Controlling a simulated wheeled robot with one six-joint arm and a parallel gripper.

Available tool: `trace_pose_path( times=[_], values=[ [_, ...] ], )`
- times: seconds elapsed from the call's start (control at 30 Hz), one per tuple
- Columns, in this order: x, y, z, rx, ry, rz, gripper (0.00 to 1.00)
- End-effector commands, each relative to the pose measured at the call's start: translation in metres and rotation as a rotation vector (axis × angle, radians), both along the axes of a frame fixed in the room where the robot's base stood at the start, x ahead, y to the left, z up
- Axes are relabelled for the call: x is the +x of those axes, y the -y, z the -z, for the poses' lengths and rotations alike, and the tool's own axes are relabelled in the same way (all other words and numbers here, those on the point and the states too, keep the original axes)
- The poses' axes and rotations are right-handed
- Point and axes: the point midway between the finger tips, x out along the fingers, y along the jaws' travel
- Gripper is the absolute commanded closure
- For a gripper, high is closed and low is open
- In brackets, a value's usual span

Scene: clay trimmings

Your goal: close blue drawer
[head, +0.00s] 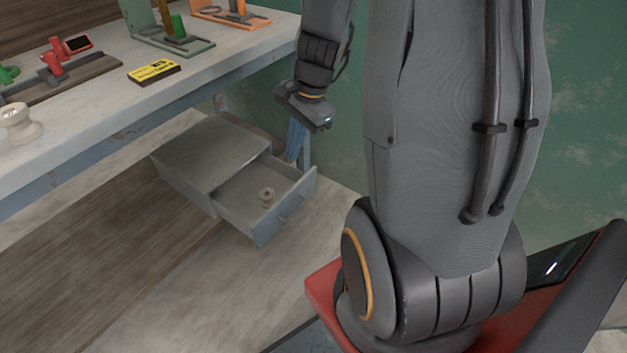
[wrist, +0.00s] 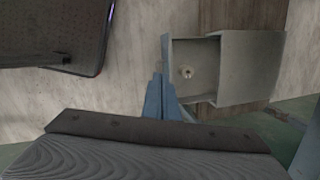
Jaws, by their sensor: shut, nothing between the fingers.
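The grey-blue drawer (head: 238,198) stands pulled out of a low grey cabinet (head: 205,150) below the workbench. Its front panel with a handle (head: 290,207) faces the lower right. My gripper (head: 293,157) has blue fingers, shut and empty, pointing down behind the drawer's far right corner in the head view. In the wrist view the fingertips (wrist: 158,76) appear beside the drawer's front panel (wrist: 167,62); I cannot tell whether they touch.
The workbench (head: 120,115) overhangs the cabinet at upper left. It carries a yellow box (head: 153,72), a spool (head: 18,123) and several coloured fixtures. The floor (head: 225,290) in front of the drawer is clear.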

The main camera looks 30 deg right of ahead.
Motion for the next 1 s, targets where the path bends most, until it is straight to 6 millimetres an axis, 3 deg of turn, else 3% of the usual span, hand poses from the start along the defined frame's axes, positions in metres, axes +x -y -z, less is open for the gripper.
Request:
trace_pose_path(
  times=[0.03,0.2,0.4,0.5,0.77,1.0],
  values=[
    [0.014,0.022,0.033,0.031,-0.010,0.160,1.00],
    [0.045,0.090,0.101,0.135,-0.028,0.682,1.00],
    [0.058,0.156,0.160,0.234,-0.042,1.136,1.00],
    [0.059,0.176,0.175,0.263,-0.045,1.262,1.00],
    [0.064,0.185,0.196,0.283,-0.048,1.344,1.00],
    [0.079,0.178,0.238,0.282,-0.050,1.340,1.00]
  ],
)
